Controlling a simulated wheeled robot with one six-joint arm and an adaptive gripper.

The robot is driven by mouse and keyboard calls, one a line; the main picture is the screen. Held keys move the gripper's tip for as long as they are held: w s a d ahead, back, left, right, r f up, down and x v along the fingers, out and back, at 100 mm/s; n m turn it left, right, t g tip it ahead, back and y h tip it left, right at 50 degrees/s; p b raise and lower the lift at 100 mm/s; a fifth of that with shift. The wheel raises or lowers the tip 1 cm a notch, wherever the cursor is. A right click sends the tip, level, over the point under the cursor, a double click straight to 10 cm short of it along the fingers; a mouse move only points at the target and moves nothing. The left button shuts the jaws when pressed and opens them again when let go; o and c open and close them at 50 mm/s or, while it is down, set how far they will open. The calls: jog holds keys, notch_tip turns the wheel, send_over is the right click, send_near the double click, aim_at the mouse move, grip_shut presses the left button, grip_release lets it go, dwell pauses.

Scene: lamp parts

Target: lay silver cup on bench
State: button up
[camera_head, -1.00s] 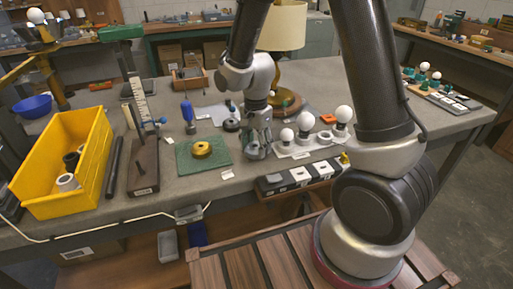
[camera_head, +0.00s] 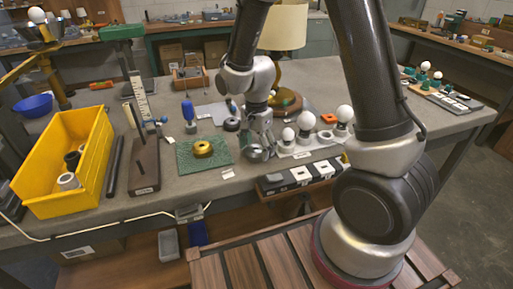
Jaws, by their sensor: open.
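The silver cup (camera_head: 256,154) is on the grey bench (camera_head: 222,184) near its front edge, between the green mat and the white bulb tray. It seems to lie on its side, but it is small here and partly covered by my fingers. My gripper (camera_head: 258,141) reaches down from above with its fingers spread on both sides of the cup. It is open, and whether a finger still touches the cup cannot be told.
A green mat (camera_head: 185,166) with a brass ring (camera_head: 203,148) lies to the left. A white tray (camera_head: 309,149) with several bulbs stands close on the right. A lamp (camera_head: 284,28) stands behind. A yellow bin (camera_head: 47,194) is far left.

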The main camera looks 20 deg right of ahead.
notch_tip(320, 180, up, 11)
jog(key=s+d+r+n+t, duration=0.2)
jog(key=s+d+r+n, duration=0.3)
jog(key=s+d+r, duration=0.5)
jog(key=s+d+r+n+t, duration=0.2)
jog(key=s+d+r+n, duration=0.2)
jog(key=s+n, duration=0.3)
jog(key=shift+s+d+r, duration=0.25)
jog(key=shift+s+r, duration=0.05)
jog(key=shift+s, duration=0.85)
